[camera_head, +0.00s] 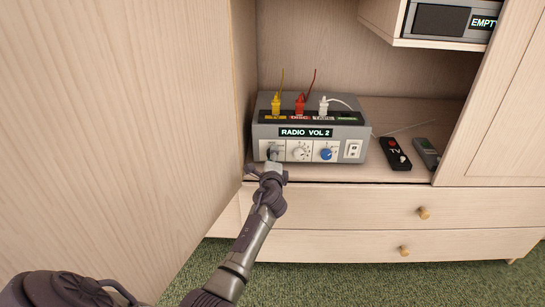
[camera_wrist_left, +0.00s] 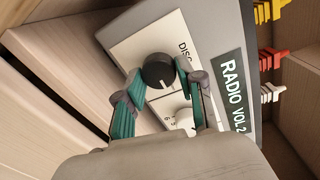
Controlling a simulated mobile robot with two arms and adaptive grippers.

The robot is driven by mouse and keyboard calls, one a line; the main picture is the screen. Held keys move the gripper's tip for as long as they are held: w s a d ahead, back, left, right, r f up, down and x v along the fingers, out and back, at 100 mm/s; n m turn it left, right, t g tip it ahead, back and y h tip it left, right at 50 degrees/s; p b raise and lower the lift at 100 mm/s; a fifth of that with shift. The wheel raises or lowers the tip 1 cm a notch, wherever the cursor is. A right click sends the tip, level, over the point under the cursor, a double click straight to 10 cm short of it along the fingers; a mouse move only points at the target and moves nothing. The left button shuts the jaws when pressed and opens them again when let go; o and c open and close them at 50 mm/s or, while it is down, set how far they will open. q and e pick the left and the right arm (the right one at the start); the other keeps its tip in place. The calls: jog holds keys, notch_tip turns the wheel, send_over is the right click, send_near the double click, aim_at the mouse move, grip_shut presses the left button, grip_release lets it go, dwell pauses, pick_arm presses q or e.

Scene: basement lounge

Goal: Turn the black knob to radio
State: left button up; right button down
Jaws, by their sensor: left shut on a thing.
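The grey radio box (camera_head: 362,140) stands on the cabinet shelf, with a "RADIO VOL 2" label on its front. The black knob (camera_wrist_left: 158,70) is at the left of its front panel, beside a "DISC" marking; other markings around it are hidden or too small to read. My left gripper (camera_head: 270,165) is at the black knob. In the left wrist view its two teal-padded fingers (camera_wrist_left: 166,92) are on either side of the knob, shut on it. In the head view the gripper partly covers the knob. My right gripper is not in view.
A white dial (camera_head: 301,151), a blue knob (camera_head: 326,153) and a white switch (camera_head: 353,150) are right of the black knob. Yellow, red and white plugs stand on top. A TV remote (camera_head: 395,153) lies to the right. A large wooden panel (camera_head: 110,120) is close on the left.

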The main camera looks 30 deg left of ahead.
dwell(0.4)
pick_arm(q)
jog(key=o, duration=1.1)
jog(key=shift+o, duration=0.2)
jog(key=shift+s, duration=0.1)
jog(key=v, duration=1.1)
jog(key=shift+s+d, duration=0.2)
jog(key=shift+s, duration=0.15)
